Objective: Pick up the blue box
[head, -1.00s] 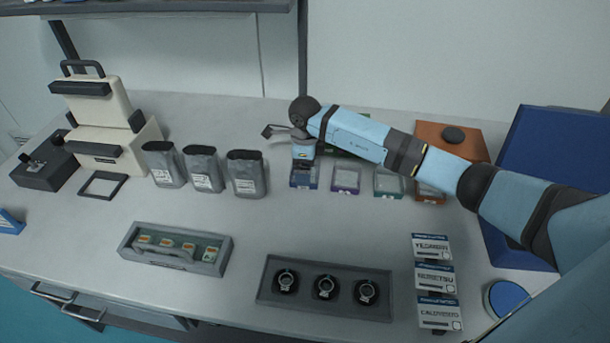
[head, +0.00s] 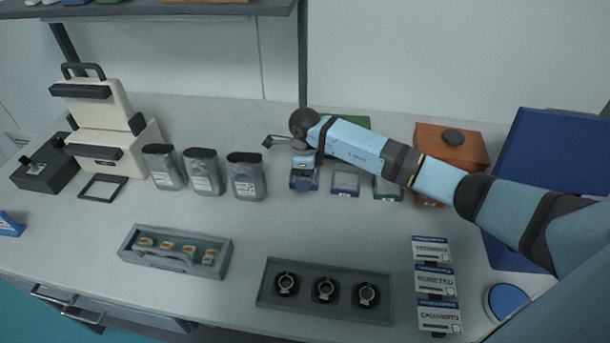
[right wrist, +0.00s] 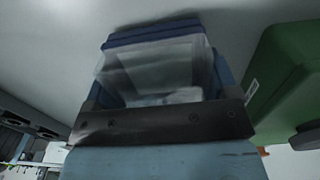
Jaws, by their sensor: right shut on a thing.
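The blue box (head: 304,182) is a small box with a clear body and blue trim, at the left end of a row of small boxes. My right gripper (head: 304,172) comes down over it from above and is shut on it. In the right wrist view the blue box (right wrist: 155,65) sits between the fingers of the right gripper (right wrist: 158,95), its clear wall facing the camera. I cannot tell whether its base is clear of the table. My left gripper does not show in either view.
A purple-trimmed box (head: 345,183) and a green-trimmed box (head: 387,188) stand to the right. A grey pouch (head: 246,177) stands to the left. A green case (right wrist: 290,75) is close beside the gripper. The tabletop in front (head: 330,228) is clear.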

